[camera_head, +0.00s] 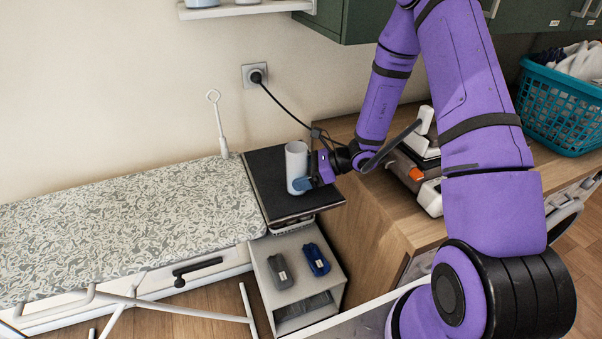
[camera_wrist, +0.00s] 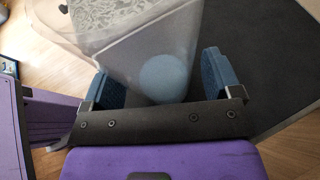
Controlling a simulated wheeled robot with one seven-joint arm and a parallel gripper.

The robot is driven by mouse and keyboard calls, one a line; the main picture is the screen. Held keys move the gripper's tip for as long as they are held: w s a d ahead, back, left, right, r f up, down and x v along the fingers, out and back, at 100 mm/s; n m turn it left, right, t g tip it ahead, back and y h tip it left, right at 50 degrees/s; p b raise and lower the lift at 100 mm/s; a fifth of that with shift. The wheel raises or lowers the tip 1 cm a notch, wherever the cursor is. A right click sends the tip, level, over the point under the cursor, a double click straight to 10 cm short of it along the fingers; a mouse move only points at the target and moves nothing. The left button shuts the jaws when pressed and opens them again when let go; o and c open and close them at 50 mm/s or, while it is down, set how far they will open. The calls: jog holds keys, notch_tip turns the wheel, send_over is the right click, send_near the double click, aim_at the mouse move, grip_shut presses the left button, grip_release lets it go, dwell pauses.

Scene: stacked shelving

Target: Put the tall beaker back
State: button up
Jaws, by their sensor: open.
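A tall white beaker (camera_head: 296,165) stands upright on the black top of a small stand (camera_head: 265,172) in the head view. My gripper (camera_head: 303,184) is at the beaker's lower right side. In the wrist view the translucent beaker (camera_wrist: 150,50) rises between the two blue finger pads of my gripper (camera_wrist: 165,80). The pads are apart, one on each side of it. A pale blue round patch shows low on the beaker. I cannot tell whether either pad touches it.
A patterned ironing board (camera_head: 120,225) lies left of the stand. A grey shelf unit (camera_head: 290,268) with two small items is in front. A wooden counter (camera_head: 390,215) with an appliance and a teal basket (camera_head: 560,110) is right. A wall shelf (camera_head: 245,9) hangs above.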

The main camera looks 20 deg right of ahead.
jog(key=shift+r, duration=0.15)
jog(key=v, duration=0.7)
jog(key=shift+s+d, duration=0.1)
jog(key=shift+d, duration=0.1)
jog(key=s+a+r+n+g+h, duration=0.2)
jog(key=s+r+n, duration=0.35)
jog(key=r, duration=0.35)
jog(key=s+a+r+n+g+h, duration=0.2)
jog(key=s+a+r+n+g, duration=0.15)
jog(key=r+n, duration=0.4)
jog(key=s+d+r+n+t+h, duration=0.2)
jog(key=s+r+n+t+h, duration=0.1)
jog(key=s+r, duration=0.5)
jog(key=s+d+r+n+t+h, duration=0.3)
jog(key=s+r+n+h, duration=0.2)
jog(key=s, duration=0.4)
notch_tip(320, 180, up, 3)
jog(key=shift+s+f+n, duration=0.1)
jog(key=shift+s+n, duration=0.3)
jog(key=shift+n, duration=0.3)
jog(key=shift+d, duration=0.1)
